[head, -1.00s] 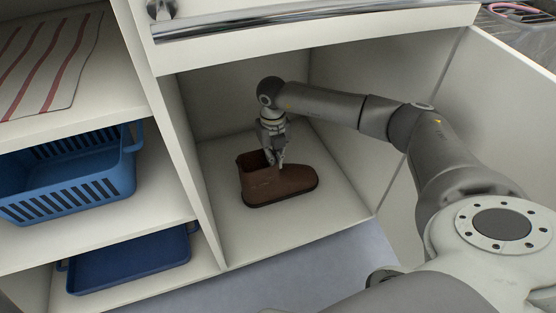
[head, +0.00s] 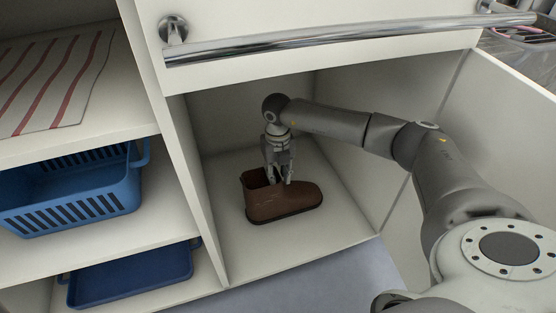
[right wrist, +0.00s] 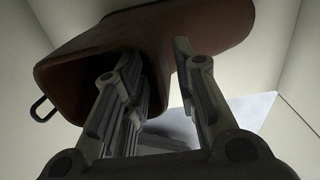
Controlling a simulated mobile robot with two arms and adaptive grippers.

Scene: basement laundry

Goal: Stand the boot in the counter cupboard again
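The brown boot (head: 285,203) stands upright, dark sole down, on the floor of the open counter cupboard (head: 335,230). Its toe points right and its open top is at the left. My right gripper (head: 279,181) reaches down from above to the boot's top. Its fingers are spread apart. In the right wrist view, one finger overlaps the opening of the boot (right wrist: 215,25) and the other is beside it, with a gap between them (right wrist: 150,70). I cannot tell whether either finger touches the boot. My left gripper is not in view.
Left of the cupboard's side wall are shelves with a blue basket (head: 70,205), a dark blue tray (head: 130,278) and a striped cloth (head: 50,85). A drawer front with a metal bar (head: 350,38) hangs above the opening. Cupboard floor around the boot is clear.

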